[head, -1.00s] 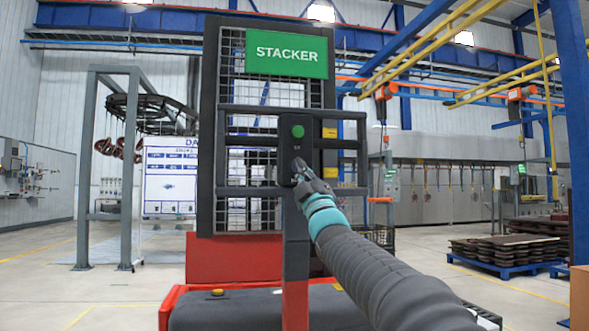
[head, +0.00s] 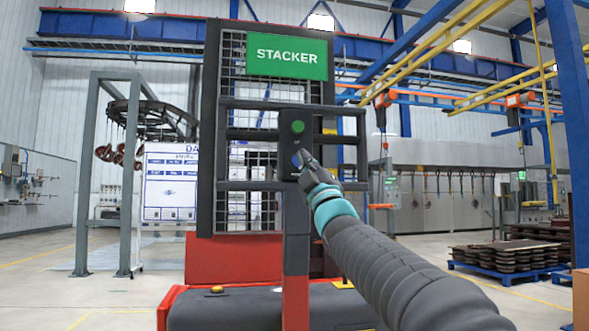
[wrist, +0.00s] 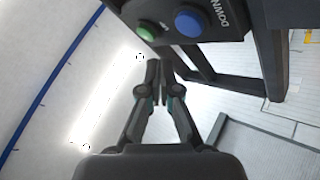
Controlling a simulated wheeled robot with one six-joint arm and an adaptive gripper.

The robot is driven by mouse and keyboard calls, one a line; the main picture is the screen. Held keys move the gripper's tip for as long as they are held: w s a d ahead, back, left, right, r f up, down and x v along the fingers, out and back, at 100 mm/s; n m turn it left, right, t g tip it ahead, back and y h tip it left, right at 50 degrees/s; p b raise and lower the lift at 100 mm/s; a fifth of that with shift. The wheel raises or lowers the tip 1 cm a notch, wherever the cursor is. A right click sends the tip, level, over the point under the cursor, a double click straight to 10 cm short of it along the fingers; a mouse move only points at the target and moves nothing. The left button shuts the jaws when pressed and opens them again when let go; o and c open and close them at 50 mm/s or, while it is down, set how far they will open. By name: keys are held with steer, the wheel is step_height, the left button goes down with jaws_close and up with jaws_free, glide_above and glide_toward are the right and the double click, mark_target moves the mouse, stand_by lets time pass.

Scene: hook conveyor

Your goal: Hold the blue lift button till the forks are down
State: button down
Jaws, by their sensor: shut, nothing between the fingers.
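The stacker (head: 285,88), marked by a green sign, stands ahead with a dark control post. A green button (head: 298,127) is at the top of the post, with the blue button (head: 296,159) below it. The wrist view shows the blue button (wrist: 190,23) beside a DOWN label and the green button (wrist: 147,30) to its left. My gripper (head: 304,155) is shut and empty, its tip just right of the blue button in the head view. In the wrist view my fingertips (wrist: 157,70) appear apart from the blue button. The forks are not visible.
The stacker's red and black base (head: 255,305) lies low in front. Dark handle bars (head: 345,110) flank the post. A grey frame (head: 128,180) and whiteboard (head: 170,190) stand left. A blue pallet with stacked parts (head: 505,258) is at right.

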steer(key=shift+s+d+b, duration=0.15)
steer(key=shift+s+b, duration=0.15)
steer(key=shift+s, duration=0.25)
steer(key=shift+s+d+b, duration=0.15)
steer(key=shift+s+b, duration=0.15)
steer(key=shift+s, duration=0.2)
steer(key=shift+w+d, duration=0.1)
steer(key=s+d+f+m+g+h, duration=0.2)
steer(key=s+d+f+m+h, duration=0.15)
steer(key=f, duration=0.45)
steer(key=s+d+f+m+g+h+p, duration=0.1)
steer(key=s+d+f+m+g+h, duration=0.15)
steer(key=d+f+m+h, duration=0.4)
steer(key=s+d+f+m+g+h, duration=0.1)
steer(key=s+d+f+g, duration=0.15)
steer(key=f, duration=0.65)
steer(key=s+d+f+m+g, duration=0.1)
steer(key=s+f+m+g, duration=0.1)
steer(key=s+f, duration=0.7)
steer(key=s+d+f+m+g+h, duration=0.1)
steer(key=s+d+f+m+g, duration=0.1)
steer(key=s+f+g, duration=0.3)
steer(key=s+d+f+m+g, duration=0.2)
steer(key=s+f+g, duration=0.2)
steer(key=s+f, duration=0.9)
step_height(320, 180, down, 4)
steer(key=shift+s+f+m+h+p, duration=0.2)
steer(key=shift+m+h+p, duration=0.1)
steer(key=shift+m+p, duration=0.15)
